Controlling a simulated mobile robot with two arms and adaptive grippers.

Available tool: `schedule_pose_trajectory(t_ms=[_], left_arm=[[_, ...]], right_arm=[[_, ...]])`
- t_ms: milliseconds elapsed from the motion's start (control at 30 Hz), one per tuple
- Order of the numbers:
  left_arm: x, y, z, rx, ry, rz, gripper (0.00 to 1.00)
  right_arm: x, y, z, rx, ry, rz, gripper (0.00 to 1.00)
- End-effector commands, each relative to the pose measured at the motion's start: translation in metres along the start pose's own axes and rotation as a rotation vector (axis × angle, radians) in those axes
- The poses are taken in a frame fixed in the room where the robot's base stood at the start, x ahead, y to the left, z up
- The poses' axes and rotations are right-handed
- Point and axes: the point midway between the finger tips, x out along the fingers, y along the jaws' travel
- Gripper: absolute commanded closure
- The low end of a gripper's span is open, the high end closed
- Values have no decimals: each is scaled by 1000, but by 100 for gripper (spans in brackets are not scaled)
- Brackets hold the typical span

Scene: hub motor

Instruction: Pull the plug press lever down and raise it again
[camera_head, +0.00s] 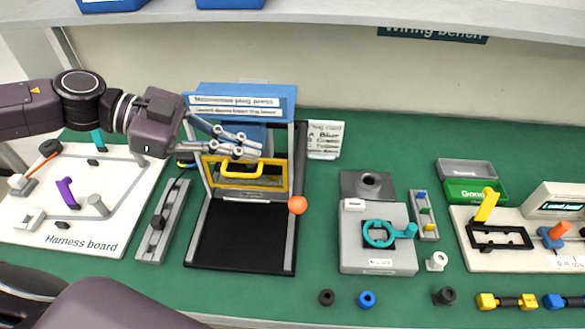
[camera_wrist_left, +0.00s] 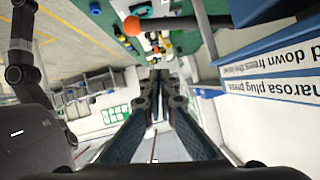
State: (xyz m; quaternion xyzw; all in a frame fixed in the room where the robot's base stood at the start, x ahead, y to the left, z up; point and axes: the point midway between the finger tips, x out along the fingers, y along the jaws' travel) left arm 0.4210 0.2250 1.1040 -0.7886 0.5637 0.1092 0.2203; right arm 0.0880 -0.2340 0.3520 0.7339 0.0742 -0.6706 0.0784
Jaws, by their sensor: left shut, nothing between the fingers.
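The plug press (camera_head: 245,93) has a blue top with a white sign, grey side posts, a yellow guard frame with a yellow handle (camera_head: 240,170), and a dark base. An orange ball knob (camera_head: 297,204) sits at its right post and looks like the lever's end; the lever's arm is hard to make out. The knob also shows in the left wrist view (camera_wrist_left: 132,26). My left gripper (camera_head: 258,147) is shut and empty, in front of the press below the sign and above the yellow handle, left of the knob. Contact cannot be told. My right gripper is out of view.
The harness board (camera_head: 120,215) and a grey rail (camera_head: 162,222) lie left of the press. A grey fixture with a teal ring (camera_head: 378,234) stands to the right. A small white card (camera_head: 325,140) stands behind the knob. Green mat shows between press and fixture.

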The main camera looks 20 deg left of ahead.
Motion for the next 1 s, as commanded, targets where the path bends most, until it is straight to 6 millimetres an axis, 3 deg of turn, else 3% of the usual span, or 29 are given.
schedule_pose_trajectory(t_ms=[867,1000], left_arm=[[89,-1,-5,-2,11,-1,100],[96,0,18,-11,4,-1,100]], right_arm=[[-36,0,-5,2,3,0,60],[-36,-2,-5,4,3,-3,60]])
